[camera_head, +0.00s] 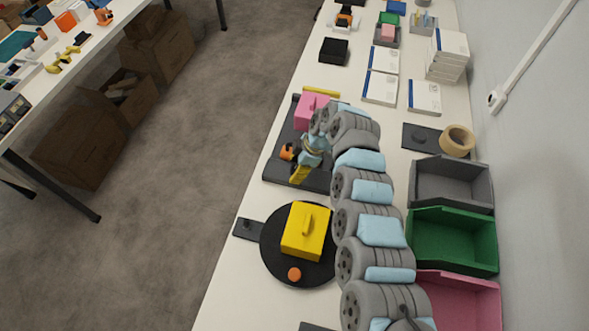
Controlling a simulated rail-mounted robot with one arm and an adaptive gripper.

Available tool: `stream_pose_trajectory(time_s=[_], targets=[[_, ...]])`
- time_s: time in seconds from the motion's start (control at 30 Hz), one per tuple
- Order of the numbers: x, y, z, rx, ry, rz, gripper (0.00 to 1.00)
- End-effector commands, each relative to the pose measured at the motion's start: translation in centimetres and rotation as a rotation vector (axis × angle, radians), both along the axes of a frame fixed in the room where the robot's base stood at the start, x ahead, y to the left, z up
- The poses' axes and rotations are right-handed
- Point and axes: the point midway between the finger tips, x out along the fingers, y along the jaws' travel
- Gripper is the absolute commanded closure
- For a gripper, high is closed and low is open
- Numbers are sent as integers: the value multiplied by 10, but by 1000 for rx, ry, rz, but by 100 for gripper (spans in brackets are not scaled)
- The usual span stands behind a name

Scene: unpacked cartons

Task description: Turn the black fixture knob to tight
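A black fixture plate (272,170) lies on the right-hand table with a pink block (310,108) at its far end. A small orange and black part (288,151) and a yellow piece (299,174) show on or just above it. My gripper (305,160) is over this plate, close to both pieces. It is small and partly hidden by my arm, so its finger opening and any contact are unclear. I cannot make out a black knob there for certain; my arm covers the plate's right side. Another dark plate (412,132) with a low round black knob lies farther right.
A black round turntable (273,264) holds a yellow block (306,230) with a handle. Grey (451,181), green (452,240) and pink (463,300) bins line the right edge. A tape roll (457,141) and stacked white boxes (447,55) stand beyond.

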Motion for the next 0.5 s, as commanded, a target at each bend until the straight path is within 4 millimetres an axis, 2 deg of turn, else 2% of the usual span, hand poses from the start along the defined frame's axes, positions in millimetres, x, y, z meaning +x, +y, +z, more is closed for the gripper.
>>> stream_pose_trajectory(time_s=[0.4, 0.5], targets=[[0, 3, -5, 0, -1, 1, 40], [0, 3, -5, 0, -1, 1, 69]])
